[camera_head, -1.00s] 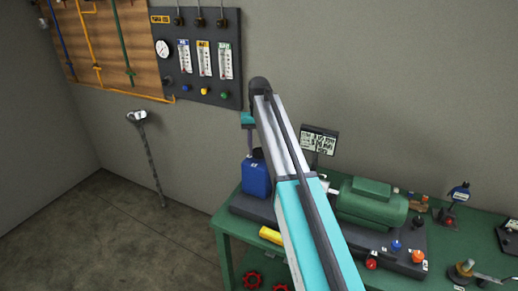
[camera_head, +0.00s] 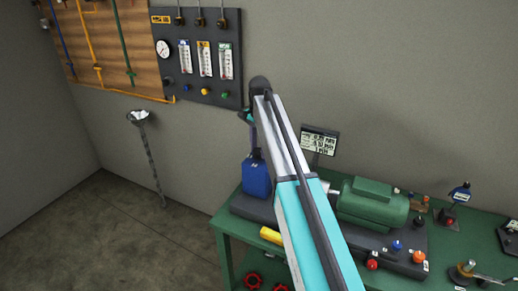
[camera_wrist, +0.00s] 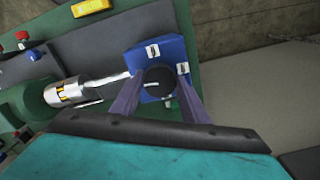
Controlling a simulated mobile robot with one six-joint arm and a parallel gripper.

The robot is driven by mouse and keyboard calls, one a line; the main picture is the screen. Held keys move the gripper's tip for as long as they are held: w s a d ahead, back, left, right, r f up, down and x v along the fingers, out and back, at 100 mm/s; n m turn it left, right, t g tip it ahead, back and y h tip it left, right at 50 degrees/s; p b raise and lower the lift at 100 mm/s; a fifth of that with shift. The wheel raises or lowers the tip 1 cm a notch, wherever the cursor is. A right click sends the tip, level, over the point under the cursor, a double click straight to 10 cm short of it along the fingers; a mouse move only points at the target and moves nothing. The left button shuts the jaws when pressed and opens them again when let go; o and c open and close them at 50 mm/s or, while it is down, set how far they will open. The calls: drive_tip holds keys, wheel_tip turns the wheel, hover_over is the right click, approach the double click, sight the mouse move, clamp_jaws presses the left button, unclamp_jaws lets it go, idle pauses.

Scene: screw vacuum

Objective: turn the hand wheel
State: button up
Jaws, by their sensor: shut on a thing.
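A dark round hand wheel (camera_wrist: 158,84) with a light mark sits on the blue housing (camera_wrist: 160,52) in the wrist view. My gripper (camera_wrist: 160,80) has its two purple-grey fingers on either side of the wheel and is shut on it. In the head view the blue housing (camera_head: 256,177) stands at the left end of the pump on the green bench.
The green motor (camera_head: 370,202) lies right of the blue housing on the bench (camera_head: 445,250). A small display (camera_head: 320,142) stands behind. Red wheels (camera_head: 253,280) show below the bench edge. A gauge panel (camera_head: 198,60) hangs on the wall, and the floor at left is clear.

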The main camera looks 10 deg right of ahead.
drive_tip(key=m, duration=0.4)
drive_tip(key=shift+w+r, duration=0.1)
drive_tip(key=shift+w, duration=0.1)
drive_tip(key=m, duration=1.1)
drive_tip(key=shift+w+m, duration=0.1)
drive_tip(key=shift+m, duration=0.3)
drive_tip(key=o, duration=1.1)
